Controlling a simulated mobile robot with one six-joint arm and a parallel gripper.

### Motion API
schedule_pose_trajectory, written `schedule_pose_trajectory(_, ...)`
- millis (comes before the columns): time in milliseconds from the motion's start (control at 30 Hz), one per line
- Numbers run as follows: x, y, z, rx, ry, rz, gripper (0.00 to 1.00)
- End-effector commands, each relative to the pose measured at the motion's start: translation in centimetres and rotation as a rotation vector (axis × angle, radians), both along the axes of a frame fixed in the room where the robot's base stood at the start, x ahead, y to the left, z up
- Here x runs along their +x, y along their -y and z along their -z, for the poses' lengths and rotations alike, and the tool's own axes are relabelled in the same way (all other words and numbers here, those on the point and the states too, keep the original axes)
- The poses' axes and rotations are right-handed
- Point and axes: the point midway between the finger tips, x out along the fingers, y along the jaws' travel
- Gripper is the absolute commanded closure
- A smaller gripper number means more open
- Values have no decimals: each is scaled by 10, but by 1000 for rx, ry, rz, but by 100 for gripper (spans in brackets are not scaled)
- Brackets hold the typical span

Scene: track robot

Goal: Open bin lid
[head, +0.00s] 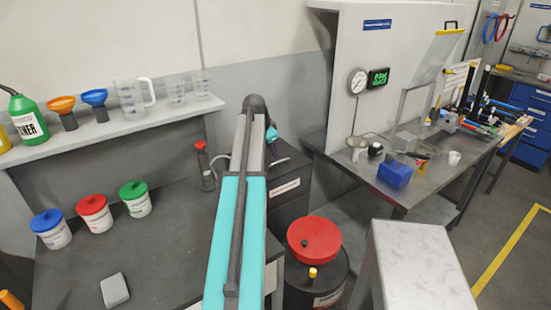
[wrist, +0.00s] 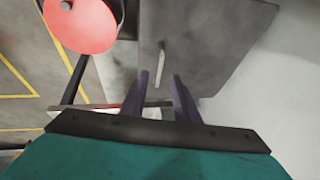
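The bin (head: 315,290) is a dark drum on the floor in the lower middle of the head view. Its round red lid (head: 318,232) has a small dark knob and appears to lie down over the top. A small yellow knob (head: 312,272) shows at the bin's front. In the wrist view the red lid (wrist: 85,28) is at the upper left, cut by the frame edge. My gripper (wrist: 160,76) has its two dark fingers apart, with nothing visibly held. It is to the right of the lid and not touching it.
A dark cabinet (head: 287,187) stands behind the bin. A pale-topped block (head: 425,255) is to the bin's right. The left bench (head: 75,275) carries lidded jars (head: 94,217). A workbench (head: 405,195) with tools is at right. Open floor (head: 500,215) lies beyond.

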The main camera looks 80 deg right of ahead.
Motion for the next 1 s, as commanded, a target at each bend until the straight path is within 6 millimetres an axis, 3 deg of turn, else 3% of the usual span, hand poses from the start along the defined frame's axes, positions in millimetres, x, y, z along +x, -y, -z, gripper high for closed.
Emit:
schedule_pose_trajectory(500, -9, 21, 47, 1, 1, 1, 72)
schedule_pose_trajectory(1000, -11, 25, 57, 0, 1, 2, 72)
